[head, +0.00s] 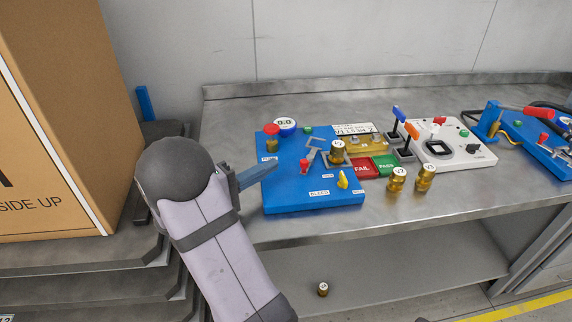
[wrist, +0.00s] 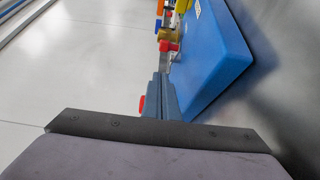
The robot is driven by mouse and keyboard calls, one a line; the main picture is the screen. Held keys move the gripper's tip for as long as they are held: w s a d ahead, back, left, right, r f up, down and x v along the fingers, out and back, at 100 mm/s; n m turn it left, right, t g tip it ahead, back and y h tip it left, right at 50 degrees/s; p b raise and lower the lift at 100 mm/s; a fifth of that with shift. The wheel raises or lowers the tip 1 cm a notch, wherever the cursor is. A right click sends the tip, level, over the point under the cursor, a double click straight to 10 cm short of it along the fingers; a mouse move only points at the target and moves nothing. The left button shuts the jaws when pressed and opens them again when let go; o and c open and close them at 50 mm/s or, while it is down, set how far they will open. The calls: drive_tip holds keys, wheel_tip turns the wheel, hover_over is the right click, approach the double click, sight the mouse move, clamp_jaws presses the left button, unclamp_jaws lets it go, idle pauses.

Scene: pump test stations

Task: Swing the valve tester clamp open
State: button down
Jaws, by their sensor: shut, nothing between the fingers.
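The blue valve tester (head: 310,200) sits on the steel bench. Its grey clamp (head: 314,145) stands on top, with a red-tipped handle (head: 304,167) towards the front. A brass valve (head: 337,153) is beside the clamp; I cannot tell whether the clamp bears on it. My gripper (head: 270,172) is shut and empty, just left of the tester's side and apart from the clamp. In the wrist view the closed fingers (wrist: 160,78) point along the blue tester (wrist: 212,55). Red, brass and yellow parts show beyond the fingertips, partly overlapping.
A red knob (head: 271,130) and a round gauge (head: 285,125) stand at the tester's back left. FAIL (head: 363,170) and PASS (head: 386,165) blocks and loose brass valves (head: 397,180) lie to the right. A large cardboard box (head: 55,120) stands left.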

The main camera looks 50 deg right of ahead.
drive_tip(key=s+d, duration=0.1)
drive_tip(key=s+d+p, duration=0.1)
drive_tip(key=s+d, duration=0.1)
drive_tip(key=shift+s+d, duration=0.1)
drive_tip(key=shift+s, duration=0.2)
drive_tip(key=shift+s, duration=0.1)
